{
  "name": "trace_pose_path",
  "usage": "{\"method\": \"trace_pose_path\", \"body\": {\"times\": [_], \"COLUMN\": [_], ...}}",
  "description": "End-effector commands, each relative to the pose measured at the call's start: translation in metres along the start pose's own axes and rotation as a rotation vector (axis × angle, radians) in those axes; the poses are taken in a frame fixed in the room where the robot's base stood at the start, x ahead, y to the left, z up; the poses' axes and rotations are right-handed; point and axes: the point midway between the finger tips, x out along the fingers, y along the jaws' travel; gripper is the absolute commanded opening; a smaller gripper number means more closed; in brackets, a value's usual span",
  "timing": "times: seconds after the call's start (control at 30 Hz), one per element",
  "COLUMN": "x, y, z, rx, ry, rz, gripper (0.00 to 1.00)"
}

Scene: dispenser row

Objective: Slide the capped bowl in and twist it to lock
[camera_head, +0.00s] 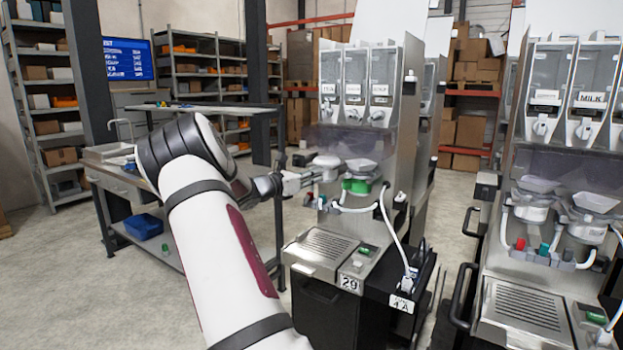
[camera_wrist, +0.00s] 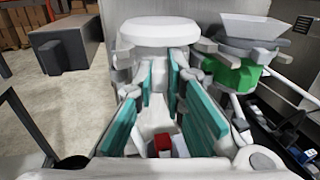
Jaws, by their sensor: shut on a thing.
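The capped bowl (camera_wrist: 160,34) is white with a smooth round lid. It sits between the teal-padded fingers of my gripper (camera_wrist: 160,80), which is shut on it. In the head view the white bowl (camera_head: 326,161) is at the front of the dispenser (camera_head: 352,225) numbered 29, left of a second bowl. My gripper (camera_head: 306,178) reaches it from the left. The bowl looks level and close to the machine's front. I cannot tell whether it is seated, because its back side and the mount are hidden.
A neighbouring bowl with a green part (camera_head: 360,184) and a clear hopper is close on the right; it also shows in the wrist view (camera_wrist: 240,72). A white hose (camera_head: 388,222) hangs beside it. A drip tray (camera_head: 325,243) lies below. A second dispenser (camera_head: 560,150) stands right.

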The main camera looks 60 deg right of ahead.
Motion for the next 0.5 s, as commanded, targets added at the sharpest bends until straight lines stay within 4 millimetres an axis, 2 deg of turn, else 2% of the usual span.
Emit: {"method": "trace_pose_path", "body": {"times": [0.5], "x": [0.0000], "y": [0.0058], "z": [-0.0005], "rx": [0.002], "ry": [-0.002], "rz": [-0.073], "gripper": [0.00]}}
